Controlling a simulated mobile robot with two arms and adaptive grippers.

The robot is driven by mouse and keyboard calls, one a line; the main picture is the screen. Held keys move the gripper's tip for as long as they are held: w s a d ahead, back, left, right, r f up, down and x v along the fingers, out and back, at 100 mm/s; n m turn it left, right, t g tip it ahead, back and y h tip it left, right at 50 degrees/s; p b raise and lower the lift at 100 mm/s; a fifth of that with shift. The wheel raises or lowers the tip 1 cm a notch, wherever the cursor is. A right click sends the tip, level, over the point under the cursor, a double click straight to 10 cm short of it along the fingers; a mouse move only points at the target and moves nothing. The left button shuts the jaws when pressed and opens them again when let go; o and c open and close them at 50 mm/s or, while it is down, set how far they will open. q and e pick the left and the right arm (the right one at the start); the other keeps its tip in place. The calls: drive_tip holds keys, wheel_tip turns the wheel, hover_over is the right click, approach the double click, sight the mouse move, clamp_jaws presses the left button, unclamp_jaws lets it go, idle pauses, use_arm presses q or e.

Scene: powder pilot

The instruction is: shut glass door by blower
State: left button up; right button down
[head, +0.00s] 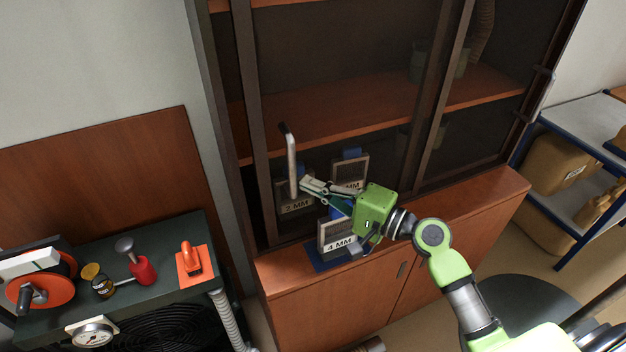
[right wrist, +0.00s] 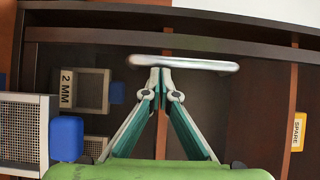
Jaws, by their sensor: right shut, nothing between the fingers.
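A dark-framed cabinet has sliding glass doors. The left glass door (head: 340,75) carries an upright metal bar handle (head: 290,160) near its left stile, and a narrow strip shows between that stile and the cabinet's left post. In the right wrist view the handle (right wrist: 205,64) lies across the picture just beyond my fingertips. My right gripper (head: 304,184) is shut and empty, its tips at the handle's lower part; I cannot tell whether they touch. It also shows in the right wrist view (right wrist: 160,76). My left gripper is out of view. I cannot identify a blower with certainty.
A framed sieve marked 4 MM (head: 336,234) stands on a blue mat (head: 318,262) on the ledge, below my gripper. A 2 MM sieve (head: 296,206) is behind it. A dark bench (head: 152,300) with tools stands left, above a black ringed grille (head: 175,335).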

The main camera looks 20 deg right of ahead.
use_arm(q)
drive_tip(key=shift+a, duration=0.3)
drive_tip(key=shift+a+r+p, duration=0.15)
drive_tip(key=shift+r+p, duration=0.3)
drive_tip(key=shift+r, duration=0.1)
use_arm(e)
drive_tip(key=a, duration=0.4)
drive_tip(key=shift+s, duration=0.2)
drive_tip(key=shift+w+d, duration=0.1)
drive_tip(key=shift+w, duration=0.05)
